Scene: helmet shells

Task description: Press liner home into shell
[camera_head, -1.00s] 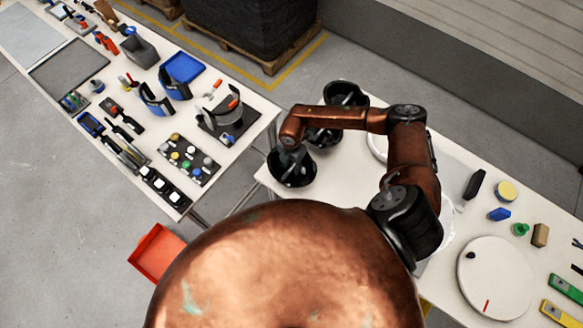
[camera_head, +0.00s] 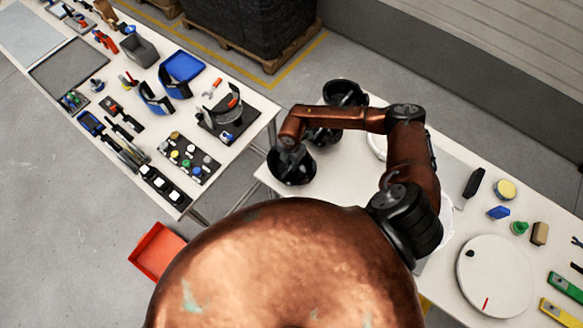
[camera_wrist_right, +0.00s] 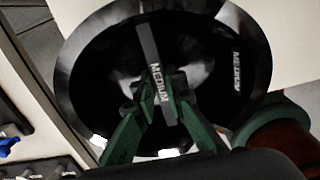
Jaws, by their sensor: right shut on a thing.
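A black bowl-shaped shell (camera_head: 296,178) sits near the left end of the right table, open side up. It fills most of the right wrist view (camera_wrist_right: 85,60) and has a MEDIUM label inside its right wall. My right gripper (camera_head: 290,158) reaches down into it. In the wrist view its green fingers (camera_wrist_right: 160,95) are shut on the grey upright strip of the liner (camera_wrist_right: 148,42), which also reads MEDIUM. The liner is within the shell's rim. Dark on dark, I cannot tell how deep it sits. My left gripper is out of view.
Two more black shells stand behind, one at the back edge (camera_head: 345,92) and one partly behind my forearm (camera_head: 322,136). A white round disc (camera_head: 495,277) and small parts lie on the right. Another table (camera_head: 222,160) with tools and trays stands at left.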

